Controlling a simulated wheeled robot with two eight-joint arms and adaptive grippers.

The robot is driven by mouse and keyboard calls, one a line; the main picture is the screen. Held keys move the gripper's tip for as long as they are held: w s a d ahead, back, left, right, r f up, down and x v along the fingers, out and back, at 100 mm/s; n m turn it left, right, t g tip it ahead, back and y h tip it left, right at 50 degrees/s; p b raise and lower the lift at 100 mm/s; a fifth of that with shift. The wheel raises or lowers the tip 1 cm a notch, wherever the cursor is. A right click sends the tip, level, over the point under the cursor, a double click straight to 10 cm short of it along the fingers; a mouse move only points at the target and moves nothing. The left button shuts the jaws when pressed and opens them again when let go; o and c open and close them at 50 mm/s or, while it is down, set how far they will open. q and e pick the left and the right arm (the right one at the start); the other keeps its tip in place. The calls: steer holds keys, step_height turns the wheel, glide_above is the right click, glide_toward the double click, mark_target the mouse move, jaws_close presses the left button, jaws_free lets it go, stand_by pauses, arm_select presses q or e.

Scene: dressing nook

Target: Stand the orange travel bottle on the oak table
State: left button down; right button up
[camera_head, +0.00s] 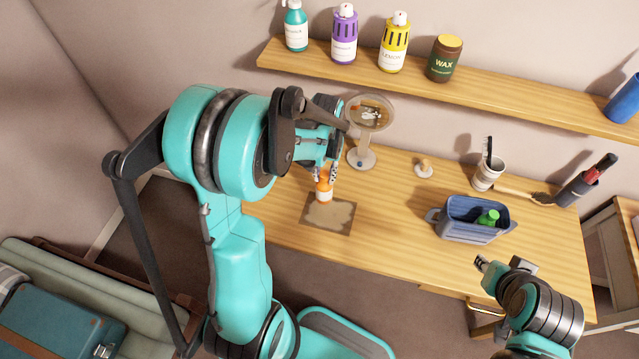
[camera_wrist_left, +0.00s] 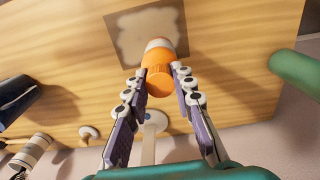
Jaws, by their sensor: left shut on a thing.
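The orange travel bottle (camera_head: 324,191) has a pale band and is between the fingers of my left gripper (camera_head: 325,172), which is shut on it. In the left wrist view the bottle (camera_wrist_left: 158,72) points cap-end toward the camera, and the fingertips (camera_wrist_left: 158,82) press its sides. It looks roughly upright at the far edge of a square mat (camera_head: 328,218) on the oak table (camera_head: 390,245). I cannot tell whether its base touches the surface. My right gripper (camera_head: 500,266) is by the table's front right edge, away from the bottle; its jaw opening is unclear.
A round mirror (camera_head: 369,114) stands just behind the bottle. A blue bin (camera_head: 460,236) with a green item, a cup (camera_head: 488,173), a small knobbed object (camera_head: 424,168) and a brush (camera_head: 541,198) are to the right. A shelf (camera_head: 490,98) with several bottles hangs above. Table between mat and bin is clear.

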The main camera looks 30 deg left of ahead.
mark_target(318, 184)
arm_select(q)
steer(key=shift+s+a+f, duration=0.2)
steer(key=shift+a+f, duration=0.35)
steer(key=shift+a, duration=0.35)
steer(key=shift+f, duration=0.2)
steer(key=shift+f+b, duration=0.85)
steer(key=shift+f, duration=0.95)
steer(key=shift+s, duration=0.1)
steer(key=shift+f, duration=0.25)
steer(key=c, duration=1.3)
jaws_free()
steer(key=shift+r, duration=0.1)
